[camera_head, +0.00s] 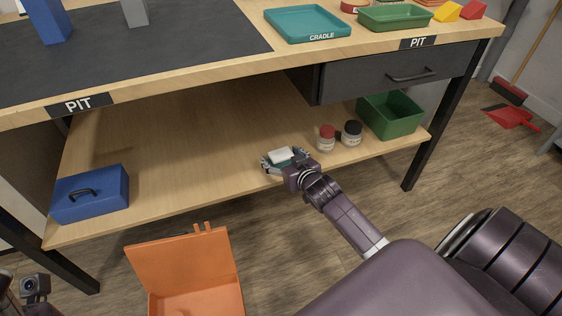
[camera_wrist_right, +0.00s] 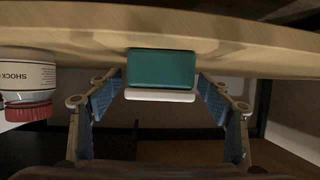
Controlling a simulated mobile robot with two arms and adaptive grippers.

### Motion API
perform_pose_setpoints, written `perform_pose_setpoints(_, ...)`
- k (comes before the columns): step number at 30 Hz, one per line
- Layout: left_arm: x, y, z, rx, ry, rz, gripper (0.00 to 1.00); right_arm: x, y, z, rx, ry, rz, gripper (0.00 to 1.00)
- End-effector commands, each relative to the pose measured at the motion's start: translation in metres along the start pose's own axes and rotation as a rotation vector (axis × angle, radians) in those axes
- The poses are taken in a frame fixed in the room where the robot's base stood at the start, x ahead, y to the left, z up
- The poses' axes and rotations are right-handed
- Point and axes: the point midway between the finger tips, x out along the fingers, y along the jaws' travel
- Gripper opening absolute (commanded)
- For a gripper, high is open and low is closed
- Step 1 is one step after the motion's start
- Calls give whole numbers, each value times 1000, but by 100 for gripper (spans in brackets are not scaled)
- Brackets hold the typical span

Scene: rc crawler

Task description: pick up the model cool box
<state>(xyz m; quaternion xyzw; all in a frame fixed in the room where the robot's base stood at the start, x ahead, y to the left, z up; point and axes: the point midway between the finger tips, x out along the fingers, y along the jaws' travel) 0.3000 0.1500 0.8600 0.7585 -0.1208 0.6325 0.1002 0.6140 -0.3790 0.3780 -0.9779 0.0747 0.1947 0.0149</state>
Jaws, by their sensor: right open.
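The model cool box (camera_head: 280,157) is a small teal box with a white lid, on the wooden lower shelf near its front edge. In the right wrist view, which looks upside down, the teal body of the cool box (camera_wrist_right: 161,68) is straight ahead, with its white lid below. My right gripper (camera_head: 284,159) is at the box, with its fingers spread. In the wrist view my right gripper (camera_wrist_right: 158,88) is open, with one blue-padded finger on each side of the box and gaps showing between. My left gripper's fingers are not in view.
Beside the cool box stand a red-lidded jar (camera_head: 326,138) and a black-lidded jar (camera_head: 352,133). A green bin (camera_head: 392,117) is farther right. A blue toolbox (camera_head: 90,194) sits at the shelf's left. An open orange box (camera_head: 185,268) stands in front. A drawer (camera_head: 400,77) hangs above.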

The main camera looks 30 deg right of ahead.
Motion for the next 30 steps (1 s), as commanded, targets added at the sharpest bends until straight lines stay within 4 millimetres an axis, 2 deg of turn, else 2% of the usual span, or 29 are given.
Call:
perform_pose_setpoints(3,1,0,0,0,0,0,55,0,0,0,0,0,0,71)
perform_pose_setpoints(15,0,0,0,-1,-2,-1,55,-1,0,0,0,0,0,27)
perform_pose_setpoints(23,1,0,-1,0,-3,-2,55,-2,0,-3,0,1,0,27)
perform_pose_setpoints(26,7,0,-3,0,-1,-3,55,-5,0,-13,0,2,0,27)
perform_pose_setpoints(30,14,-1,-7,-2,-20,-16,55,-16,0,-40,-1,4,0,27)
